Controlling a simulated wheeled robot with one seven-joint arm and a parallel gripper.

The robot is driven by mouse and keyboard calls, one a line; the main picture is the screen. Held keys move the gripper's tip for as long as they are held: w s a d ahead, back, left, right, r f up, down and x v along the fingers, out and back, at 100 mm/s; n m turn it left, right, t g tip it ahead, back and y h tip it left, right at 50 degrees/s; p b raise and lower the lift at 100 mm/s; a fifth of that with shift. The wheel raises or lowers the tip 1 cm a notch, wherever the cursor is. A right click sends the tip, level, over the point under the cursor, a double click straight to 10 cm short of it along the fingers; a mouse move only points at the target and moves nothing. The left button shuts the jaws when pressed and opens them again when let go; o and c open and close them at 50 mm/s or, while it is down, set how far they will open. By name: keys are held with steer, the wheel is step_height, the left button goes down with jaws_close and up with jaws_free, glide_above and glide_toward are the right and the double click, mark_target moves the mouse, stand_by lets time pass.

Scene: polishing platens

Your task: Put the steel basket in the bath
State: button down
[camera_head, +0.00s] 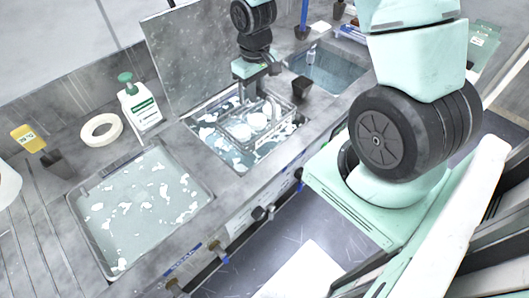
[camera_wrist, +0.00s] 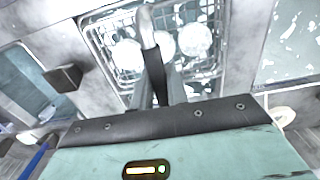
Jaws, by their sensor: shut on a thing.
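The steel basket (camera_head: 233,133) is a wire basket with several round white discs in it. It is over or in the middle bath (camera_head: 285,131), a sunken basin of liquid with white foam patches. I cannot tell whether its bottom is in the liquid. My gripper (camera_head: 247,91) is above the basket, shut on its upright handle. In the wrist view my gripper's fingers (camera_wrist: 160,88) close around the handle (camera_wrist: 147,28), with the basket's mesh (camera_wrist: 104,40) behind it. The fingers and handle hide part of the basket.
A left basin (camera_head: 140,205) also holds foamy liquid; a right basin (camera_head: 335,72) holds clear bluish liquid. A white pump bottle (camera_head: 139,107) and a tape ring (camera_head: 101,129) stand left. A grey panel (camera_head: 205,50) rises behind.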

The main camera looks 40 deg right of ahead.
steer(key=shift+d+f, duration=0.15)
steer(key=shift+d, duration=0.15)
steer(key=shift+d+f, duration=0.1)
steer(key=shift+f, duration=0.25)
step_height(320, 180, down, 17)
steer(key=p, duration=0.4)
steer(key=shift+f, duration=0.1)
steer(key=c, duration=1.4)
jaws_free()
